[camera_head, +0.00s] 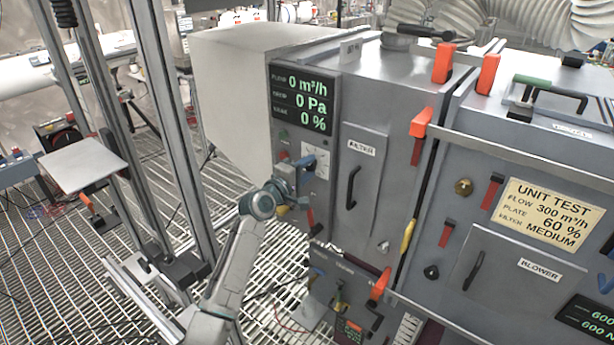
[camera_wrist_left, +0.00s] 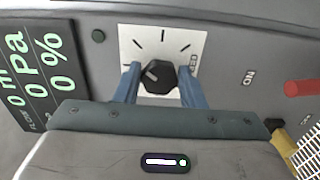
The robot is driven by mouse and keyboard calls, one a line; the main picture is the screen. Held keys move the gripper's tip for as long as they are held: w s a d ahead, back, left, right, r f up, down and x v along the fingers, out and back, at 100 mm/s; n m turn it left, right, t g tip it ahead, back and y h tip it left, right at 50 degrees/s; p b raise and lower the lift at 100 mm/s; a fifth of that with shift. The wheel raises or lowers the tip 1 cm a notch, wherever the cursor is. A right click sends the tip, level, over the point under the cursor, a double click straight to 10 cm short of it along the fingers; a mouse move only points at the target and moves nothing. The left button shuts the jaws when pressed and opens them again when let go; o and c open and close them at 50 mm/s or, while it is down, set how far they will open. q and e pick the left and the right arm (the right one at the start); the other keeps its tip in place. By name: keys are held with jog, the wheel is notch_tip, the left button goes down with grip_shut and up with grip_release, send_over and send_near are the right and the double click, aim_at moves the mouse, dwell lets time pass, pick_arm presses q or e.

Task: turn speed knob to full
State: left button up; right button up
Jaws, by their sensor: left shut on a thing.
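The speed knob (camera_wrist_left: 157,76) is a small black knob with a pale pointer line, on a white dial plate (camera_wrist_left: 135,42) with tick marks. In the wrist view the pointer line aims toward the upper left. My left gripper (camera_wrist_left: 160,84) has its two blue fingers on either side of the knob and is shut on it. In the head view the left gripper (camera_head: 305,166) is at the dial plate (camera_head: 319,158), largely hiding the knob. The display (camera_head: 305,103) above reads 0 m³/h, 0 Pa and 0 %. My right gripper is not in view.
Right of the dial is the FILTER door (camera_head: 360,180) with a black handle. Orange-and-red levers (camera_head: 421,124) stick out of the cabinet. A UNIT TEST label (camera_head: 548,214) lists 300 m³/h, 60 % and MEDIUM. Metal posts (camera_head: 165,120) stand left of my arm.

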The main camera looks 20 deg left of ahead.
pick_arm(q)
jog(key=m+b, duration=0.2)
jog(key=f+m+b, duration=0.1)
jog(key=m, duration=0.1)
jog(key=shift+m+b, duration=0.3)
jog(key=shift+b, duration=0.1)
jog(key=shift+m+b, duration=0.75)
jog(key=shift+m, duration=0.15)
jog(key=shift+m+b, duration=0.65)
jog(key=shift+m, duration=0.25)
jog(key=shift+m+b, duration=0.65)
jog(key=shift+m, duration=0.15)
jog(key=shift+a+r+m, duration=0.1)
jog(key=shift+m, duration=0.3)
jog(key=shift+b, duration=0.3)
jog(key=o, duration=1)
jog(key=shift+r, duration=0.1)
